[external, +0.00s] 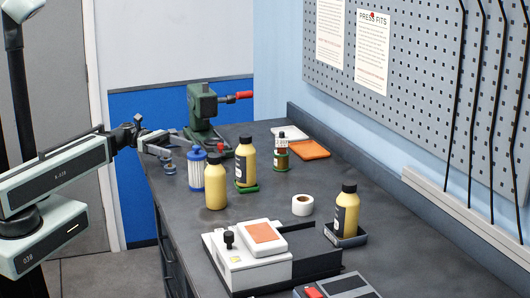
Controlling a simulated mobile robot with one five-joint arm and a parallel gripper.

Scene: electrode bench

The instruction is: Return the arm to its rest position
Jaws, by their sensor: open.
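My arm reaches in from the left, and my gripper (168,144) is over the left edge of the dark bench (255,200). The gripper is open, and I see nothing held between its fingers. It is left of the green press (202,108) with the red handle, and its tip overlaps the press base in this view. A small blue-grey round item (167,164) shows just below the gripper; I cannot tell whether they touch. The fingertips are small and partly hard to make out.
Near the gripper stand a blue-and-white ribbed cylinder (196,171) and a yellow bottle (215,185). Another yellow bottle (245,163) is on a green base, and a third (346,212) is in a dark tray. A white device (240,265) is at the front. Floor left of the bench is clear.

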